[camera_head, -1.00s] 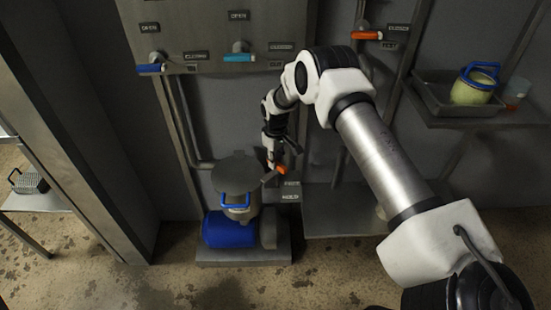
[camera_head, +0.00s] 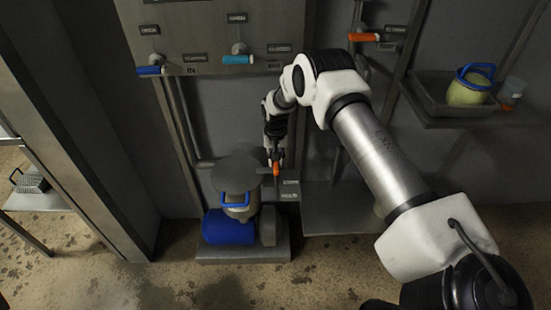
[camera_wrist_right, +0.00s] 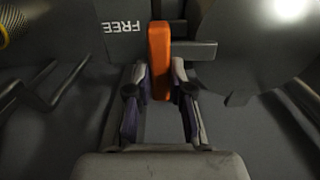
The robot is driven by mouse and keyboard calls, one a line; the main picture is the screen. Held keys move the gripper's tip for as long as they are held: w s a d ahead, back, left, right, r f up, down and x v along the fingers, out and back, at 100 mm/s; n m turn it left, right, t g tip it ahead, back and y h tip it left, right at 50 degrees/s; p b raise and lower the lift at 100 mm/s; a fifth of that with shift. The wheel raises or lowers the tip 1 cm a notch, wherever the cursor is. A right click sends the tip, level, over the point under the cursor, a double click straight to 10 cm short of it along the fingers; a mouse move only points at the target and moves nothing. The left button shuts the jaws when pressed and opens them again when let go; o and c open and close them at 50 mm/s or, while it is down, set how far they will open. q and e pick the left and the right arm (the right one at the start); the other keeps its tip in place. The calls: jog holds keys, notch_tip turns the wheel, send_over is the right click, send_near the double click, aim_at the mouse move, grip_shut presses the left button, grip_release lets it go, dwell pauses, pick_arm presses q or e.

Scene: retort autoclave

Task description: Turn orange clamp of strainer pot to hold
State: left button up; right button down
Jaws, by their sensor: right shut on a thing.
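The strainer pot (camera_head: 240,205) stands low against the wall with its round grey lid (camera_head: 238,173) over it and a blue handle (camera_head: 236,199). The orange clamp (camera_head: 277,169) is at the right side of the lid. In the right wrist view the clamp (camera_wrist_right: 159,55) stands upright between the fingers, next to a label that reads FREE. My right gripper (camera_head: 275,158) reaches down from above. In the right wrist view my right gripper (camera_wrist_right: 160,85) is shut on the lower part of the clamp. My left gripper is not in view.
A blue motor (camera_head: 229,228) lies under the pot on a grey base (camera_head: 243,256). Blue valve handles (camera_head: 238,60) and an orange one (camera_head: 363,37) are on the wall above. A tray (camera_head: 436,99) holds another blue-handled pot (camera_head: 469,86) at right.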

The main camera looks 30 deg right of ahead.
dwell(0.5)
jog(key=c, duration=1)
grip_release()
jog(key=shift+c, duration=0.2)
jog(key=shift+r, duration=0.1)
notch_tip(320, 180, up, 12)
